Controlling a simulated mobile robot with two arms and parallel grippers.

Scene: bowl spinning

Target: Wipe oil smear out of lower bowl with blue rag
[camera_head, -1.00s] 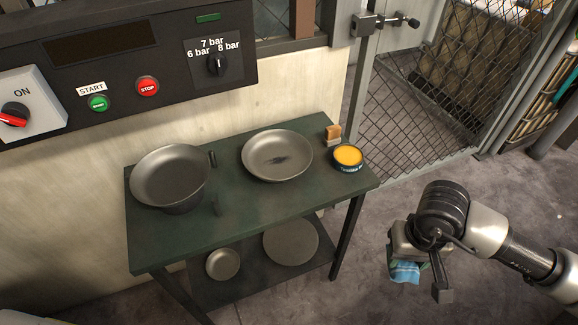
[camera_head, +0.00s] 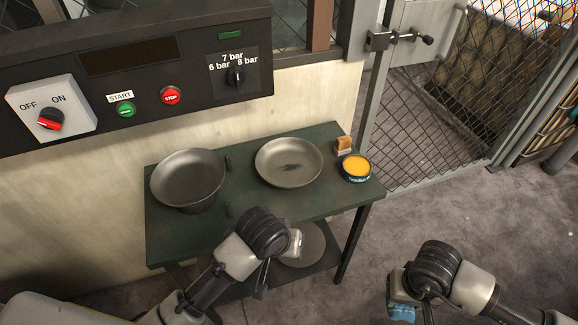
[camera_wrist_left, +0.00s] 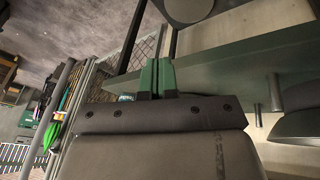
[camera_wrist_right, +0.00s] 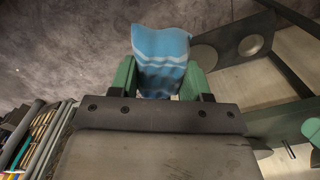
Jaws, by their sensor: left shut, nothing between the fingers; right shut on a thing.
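A shallow grey bowl (camera_head: 272,178) with a dark smear (camera_head: 290,167) inside lies on the right part of the green table. A deeper grey bowl (camera_head: 187,178) stands on the left part. My right gripper (camera_wrist_right: 160,78) is shut on the blue rag (camera_wrist_right: 160,48), which hangs out between its green fingers. The rag also shows in the head view (camera_head: 402,312), low at the right, off the table. My left gripper (camera_wrist_left: 156,76) is shut and empty, its green fingers together. In the head view its wrist is in front of the table's near edge, and its fingertips are hard to make out.
A yellow-topped tin (camera_head: 356,167) and a small brush-like block (camera_head: 344,145) stand at the table's right end. A round plate (camera_head: 305,247) lies on the lower shelf. A control panel (camera_head: 140,75) is behind the table, a mesh gate (camera_head: 435,125) at right.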

